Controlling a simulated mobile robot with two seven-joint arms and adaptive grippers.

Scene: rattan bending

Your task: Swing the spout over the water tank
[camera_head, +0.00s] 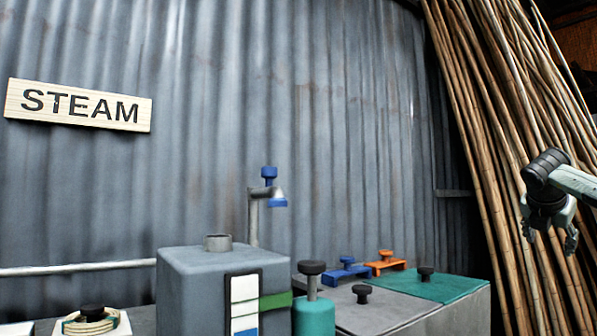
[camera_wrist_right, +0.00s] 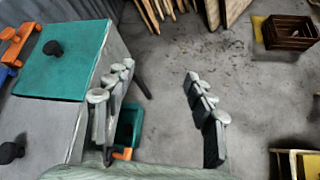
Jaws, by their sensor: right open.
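The spout (camera_head: 265,193) is a thin grey pipe rising behind the tank, with a blue knob (camera_head: 269,174) on top and a blue tip (camera_head: 279,202) at its outlet. Its short arm points right, so the tip is to the right of the tank's round filler neck (camera_head: 217,242) in the picture. The water tank (camera_head: 198,275) is a grey box with a striped level gauge on its front. My right gripper (camera_head: 550,232) is open and empty at the far right, well away from the spout. Its spread fingers also show in the right wrist view (camera_wrist_right: 160,108). My left gripper is out of view.
A teal bottle (camera_head: 314,317) with a black knob stands right of the tank. Beyond it is a box with grey (camera_head: 375,312) and teal (camera_head: 430,286) knobbed lids; blue (camera_head: 346,272) and orange (camera_head: 386,264) knobbed pieces are behind. Rattan poles (camera_head: 490,130) lean at the right.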

